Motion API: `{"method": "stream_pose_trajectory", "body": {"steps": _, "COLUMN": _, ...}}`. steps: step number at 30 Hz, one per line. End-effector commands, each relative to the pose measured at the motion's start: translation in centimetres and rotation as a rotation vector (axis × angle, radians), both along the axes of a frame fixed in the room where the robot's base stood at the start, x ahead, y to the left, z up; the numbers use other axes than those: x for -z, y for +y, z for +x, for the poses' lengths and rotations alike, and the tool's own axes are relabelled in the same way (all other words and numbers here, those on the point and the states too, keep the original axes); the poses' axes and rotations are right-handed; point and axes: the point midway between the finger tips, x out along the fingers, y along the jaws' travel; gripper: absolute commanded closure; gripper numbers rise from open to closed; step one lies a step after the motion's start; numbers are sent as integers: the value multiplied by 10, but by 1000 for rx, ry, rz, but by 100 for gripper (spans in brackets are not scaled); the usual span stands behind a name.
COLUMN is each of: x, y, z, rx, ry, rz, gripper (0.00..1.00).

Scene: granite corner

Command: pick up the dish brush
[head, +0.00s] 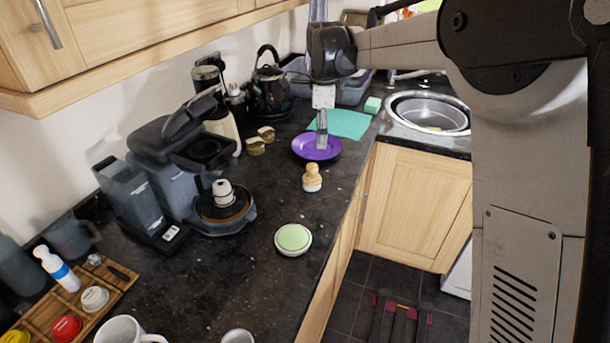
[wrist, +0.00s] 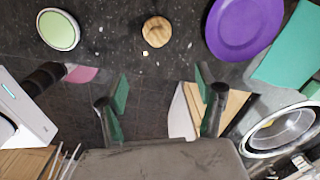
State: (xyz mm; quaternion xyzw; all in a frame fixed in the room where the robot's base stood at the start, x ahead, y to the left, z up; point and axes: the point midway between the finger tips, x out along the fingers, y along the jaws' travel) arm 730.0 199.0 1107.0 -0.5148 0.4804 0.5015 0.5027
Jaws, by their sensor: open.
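The dish brush (head: 312,178) stands on the dark counter, with a round wooden knob on top and pale bristles below. In the wrist view the dish brush (wrist: 156,31) shows from above as a round wooden top near the upper middle edge. My gripper (head: 322,142) points down and overlaps the purple plate in the head view. In the wrist view its two fingers (wrist: 160,88) are spread apart with nothing between them, and dark floor tiles show behind. The brush lies beyond the fingertips, apart from them.
A purple plate (head: 305,149) and a teal mat (head: 350,124) lie behind the brush. A green-topped round dish (head: 293,238) sits in front. A coffee machine (head: 165,165) stands left. The sink (head: 430,112) is at right. Counter around the brush is clear.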

Motion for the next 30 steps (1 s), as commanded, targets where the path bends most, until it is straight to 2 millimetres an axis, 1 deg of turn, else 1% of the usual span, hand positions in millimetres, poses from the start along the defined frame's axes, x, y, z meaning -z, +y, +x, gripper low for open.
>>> {"method": "stream_pose_trajectory", "body": {"steps": 1, "x": 7, "y": 6, "z": 6, "rx": 27, "ry": 11, "rz": -2, "gripper": 33}}
{"method": "stream_pose_trajectory", "body": {"steps": 3, "x": 13, "y": 12, "z": 11, "rx": 60, "ry": 23, "rz": -5, "gripper": 33}}
{"method": "stream_pose_trajectory", "body": {"steps": 7, "x": 20, "y": 18, "z": 16, "rx": 94, "ry": 35, "rz": -8, "gripper": 33}}
{"method": "stream_pose_trajectory", "body": {"steps": 11, "x": 32, "y": 19, "z": 17, "rx": 100, "ry": 37, "rz": -9, "gripper": 33}}
{"method": "stream_pose_trajectory", "body": {"steps": 18, "x": 75, "y": 18, "z": 16, "rx": 99, "ry": 37, "rz": -9, "gripper": 33}}
{"method": "stream_pose_trajectory", "body": {"steps": 21, "x": 90, "y": 18, "z": 16, "rx": 99, "ry": 37, "rz": -9, "gripper": 33}}
{"method": "stream_pose_trajectory", "body": {"steps": 24, "x": 101, "y": 18, "z": 16, "rx": 99, "ry": 36, "rz": -9, "gripper": 33}}
{"method": "stream_pose_trajectory", "body": {"steps": 30, "x": 111, "y": 17, "z": 15, "rx": 98, "ry": 36, "rz": -9, "gripper": 33}}
